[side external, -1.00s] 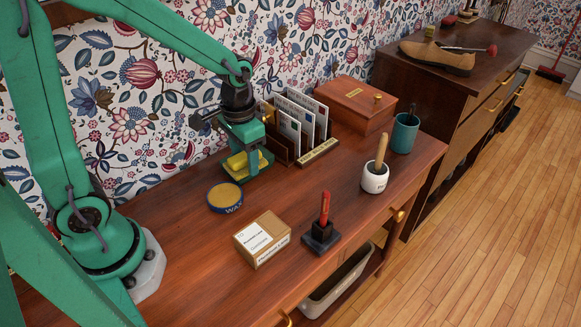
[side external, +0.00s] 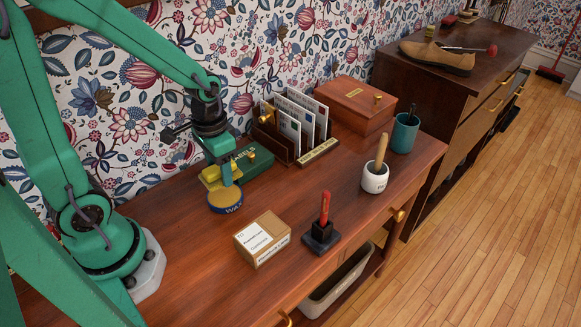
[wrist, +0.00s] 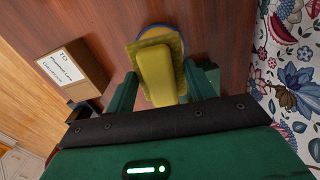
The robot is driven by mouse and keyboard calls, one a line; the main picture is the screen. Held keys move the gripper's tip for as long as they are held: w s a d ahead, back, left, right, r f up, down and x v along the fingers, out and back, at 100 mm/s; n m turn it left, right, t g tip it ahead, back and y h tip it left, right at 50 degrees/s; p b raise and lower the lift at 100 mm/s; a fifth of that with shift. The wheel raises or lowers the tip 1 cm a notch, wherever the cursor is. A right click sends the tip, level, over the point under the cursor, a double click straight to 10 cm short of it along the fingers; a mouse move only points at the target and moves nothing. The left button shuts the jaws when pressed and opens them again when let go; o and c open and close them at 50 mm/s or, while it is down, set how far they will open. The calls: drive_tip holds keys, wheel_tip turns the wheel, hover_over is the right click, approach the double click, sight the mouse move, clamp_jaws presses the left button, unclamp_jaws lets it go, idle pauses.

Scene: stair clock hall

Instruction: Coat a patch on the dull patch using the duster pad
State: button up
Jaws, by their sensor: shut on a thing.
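My gripper (side external: 222,172) is shut on the yellow duster pad (side external: 209,178), at the left of the desk. In the wrist view the pad (wrist: 157,72) sits between the two fingers of my gripper (wrist: 160,92), its raised block gripped and its wider face beyond. The round blue wax tin (side external: 226,203) with yellow wax lies on the desktop right by the pad. In the wrist view the tin (wrist: 176,36) is partly hidden behind the pad. I cannot tell whether pad and wax touch. I cannot make out a dull patch.
A low green box (side external: 256,162) stands behind the tin, before a letter rack (side external: 283,150). A labelled carton (side external: 262,240), a red-handled stamp (side external: 321,234) and a white pot (side external: 375,179) stand on the right. The desktop's front left is clear.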

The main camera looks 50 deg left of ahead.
sight(224, 194)
drive_tip(key=shift+f, duration=2.35)
drive_tip(key=shift+f, duration=0.6)
idle(1.0)
drive_tip(key=shift+r, duration=0.15)
drive_tip(key=shift+r, duration=3.4)
drive_tip(key=shift+w, duration=0.1)
drive_tip(key=w+d+r+n, duration=0.1)
drive_tip(key=w+r, duration=0.9)
drive_tip(key=w, duration=0.3)
drive_tip(key=shift+d, duration=0.4)
